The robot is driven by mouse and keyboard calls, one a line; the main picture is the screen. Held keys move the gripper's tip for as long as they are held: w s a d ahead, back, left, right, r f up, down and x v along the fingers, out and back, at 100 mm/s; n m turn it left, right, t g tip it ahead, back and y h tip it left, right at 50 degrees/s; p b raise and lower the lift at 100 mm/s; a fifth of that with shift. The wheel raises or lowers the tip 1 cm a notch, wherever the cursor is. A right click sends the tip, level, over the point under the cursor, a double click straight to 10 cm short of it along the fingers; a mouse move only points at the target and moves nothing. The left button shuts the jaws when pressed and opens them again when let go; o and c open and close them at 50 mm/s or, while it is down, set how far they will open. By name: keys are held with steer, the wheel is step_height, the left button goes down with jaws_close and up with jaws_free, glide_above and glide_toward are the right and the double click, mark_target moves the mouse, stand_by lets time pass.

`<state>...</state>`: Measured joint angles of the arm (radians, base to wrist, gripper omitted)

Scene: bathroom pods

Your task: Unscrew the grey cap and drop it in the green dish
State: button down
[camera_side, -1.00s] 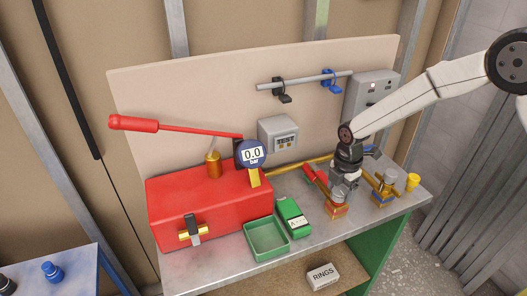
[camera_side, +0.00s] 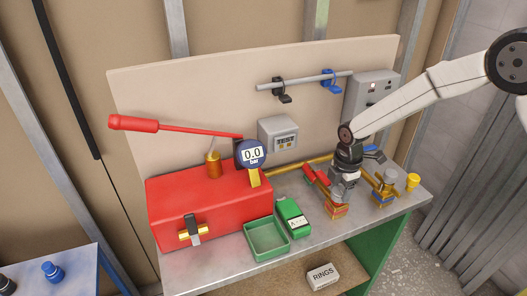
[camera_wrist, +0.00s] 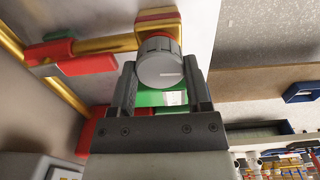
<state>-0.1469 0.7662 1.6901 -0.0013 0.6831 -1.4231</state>
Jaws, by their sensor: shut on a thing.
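The grey cap (camera_wrist: 160,62) is a ribbed round knob with a pale line on its face. It sits at the end of a brass fitting (camera_wrist: 158,24) with a red band, in the wrist view. My gripper (camera_wrist: 164,80) is shut on the cap, one finger on each side. In the side view my gripper (camera_side: 342,192) points down at the brass fitting (camera_side: 336,211), and hides most of the cap. I cannot tell whether any gap shows between cap and fitting. The green dish (camera_side: 267,254) stands empty at the bench's front edge, left of my gripper.
A green box with a white label (camera_side: 292,217) lies between the dish and the fitting. A red pump (camera_side: 195,212) with a gauge (camera_side: 251,153) fills the left. A second brass fitting (camera_side: 381,195) is to the right.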

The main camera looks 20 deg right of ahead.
steer(key=shift+n, duration=0.3)
steer(key=shift+n, duration=1.4)
steer(key=shift+n, duration=0.3)
steer(key=shift+n, duration=1.4)
steer(key=shift+n, duration=0.3)
steer(key=shift+n, duration=1.5)
